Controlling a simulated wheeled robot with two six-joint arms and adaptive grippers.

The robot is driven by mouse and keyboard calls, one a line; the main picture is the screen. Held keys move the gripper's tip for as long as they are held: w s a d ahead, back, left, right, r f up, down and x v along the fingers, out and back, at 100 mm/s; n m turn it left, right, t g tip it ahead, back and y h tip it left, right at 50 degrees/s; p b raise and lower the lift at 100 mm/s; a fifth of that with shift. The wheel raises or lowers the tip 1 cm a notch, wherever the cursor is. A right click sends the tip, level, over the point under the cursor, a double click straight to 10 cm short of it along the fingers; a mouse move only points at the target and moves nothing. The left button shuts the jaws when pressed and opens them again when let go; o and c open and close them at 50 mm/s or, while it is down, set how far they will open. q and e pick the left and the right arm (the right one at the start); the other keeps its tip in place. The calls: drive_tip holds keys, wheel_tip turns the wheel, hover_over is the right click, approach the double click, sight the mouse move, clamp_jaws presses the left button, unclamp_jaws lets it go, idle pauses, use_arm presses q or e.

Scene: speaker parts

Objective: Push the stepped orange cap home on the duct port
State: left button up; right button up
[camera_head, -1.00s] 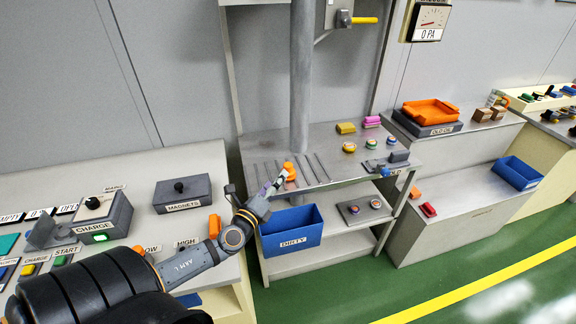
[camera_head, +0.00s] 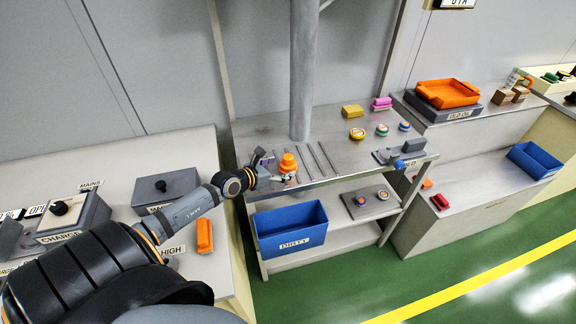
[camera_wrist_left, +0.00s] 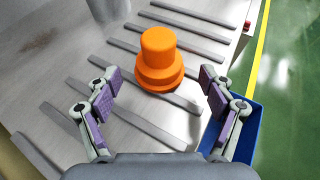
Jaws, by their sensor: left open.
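The stepped orange cap (camera_head: 288,164) stands upright, narrow step up, on the slatted left part of the metal bench. It also shows in the left wrist view (camera_wrist_left: 160,60). My left gripper (camera_head: 282,178) is open at the cap's near side. In the left wrist view its two purple-padded fingers (camera_wrist_left: 159,82) are spread wide, and the cap stands just beyond and between them, with clear space on both sides. A vertical grey pipe (camera_head: 303,80) rises behind the cap; I cannot tell whether it is the duct with the port. My right gripper is out of view.
Raised slats (camera_head: 322,160) lie beside the cap. A blue DIRTY bin (camera_head: 291,243) sits below the bench's front edge. Yellow and pink blocks and several round parts (camera_head: 357,133) stand to the right. An orange tray (camera_head: 447,92) is farther right.

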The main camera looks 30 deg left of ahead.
sight(289, 164)
use_arm(q)
drive_tip(key=shift+b+x, duration=0.75)
drive_tip(key=shift+x, duration=0.3)
drive_tip(key=x, duration=0.2)
drive_tip(key=shift+w, duration=0.55)
drive_tip(key=shift+s+r, duration=0.1)
drive_tip(key=shift+s, duration=0.1)
drive_tip(key=shift+c, duration=1.1)
drive_tip(key=c, duration=1.1)
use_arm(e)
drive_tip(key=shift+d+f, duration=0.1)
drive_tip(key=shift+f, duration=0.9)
